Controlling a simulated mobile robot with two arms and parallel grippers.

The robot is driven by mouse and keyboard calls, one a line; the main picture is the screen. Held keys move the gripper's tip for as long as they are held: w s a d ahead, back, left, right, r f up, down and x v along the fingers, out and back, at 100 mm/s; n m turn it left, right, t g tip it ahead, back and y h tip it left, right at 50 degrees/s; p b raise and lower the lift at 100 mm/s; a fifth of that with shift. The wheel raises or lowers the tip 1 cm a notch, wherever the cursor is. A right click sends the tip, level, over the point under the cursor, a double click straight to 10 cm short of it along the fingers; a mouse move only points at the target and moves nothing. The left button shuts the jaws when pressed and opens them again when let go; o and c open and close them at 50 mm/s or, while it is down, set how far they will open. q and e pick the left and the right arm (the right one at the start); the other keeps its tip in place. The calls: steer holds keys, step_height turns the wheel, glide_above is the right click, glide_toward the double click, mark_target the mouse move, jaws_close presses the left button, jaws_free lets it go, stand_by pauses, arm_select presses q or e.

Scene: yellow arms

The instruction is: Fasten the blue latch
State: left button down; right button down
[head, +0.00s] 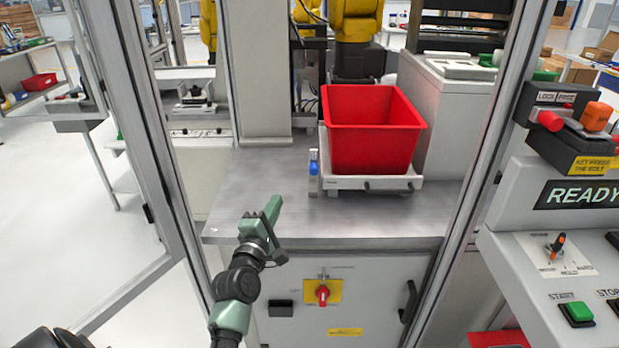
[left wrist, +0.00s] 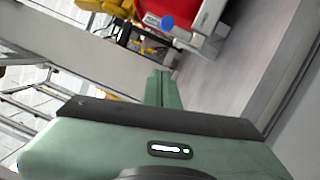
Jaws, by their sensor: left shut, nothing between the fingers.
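The blue latch (head: 313,163) stands at the left end of the white tray-like fixture (head: 350,183) that carries the red bin (head: 372,135). In the left wrist view the blue latch (left wrist: 168,22) shows at the top, beyond the fingertips. My left gripper (head: 274,205) is over the front left part of the metal table, short of the latch and to its lower left. Its fingers are together with nothing between them, and they show in the left wrist view (left wrist: 162,84). The latch's exact position is too small to tell. My right gripper is not in view.
The metal table (head: 400,215) is bare in front of the fixture. Frame posts (head: 170,150) stand left and right of the opening. A cabinet front with a red knob (head: 322,293) is below. A control panel with a green start button (head: 578,312) is at right.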

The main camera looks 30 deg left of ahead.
mark_target(314, 173)
arm_select(q)
steer(key=w+r+p, duration=0.1)
steer(key=w+p, duration=0.1)
steer(key=w, duration=0.9)
steer(key=shift+w+r+p, duration=0.25)
steer(key=shift+p, duration=0.1)
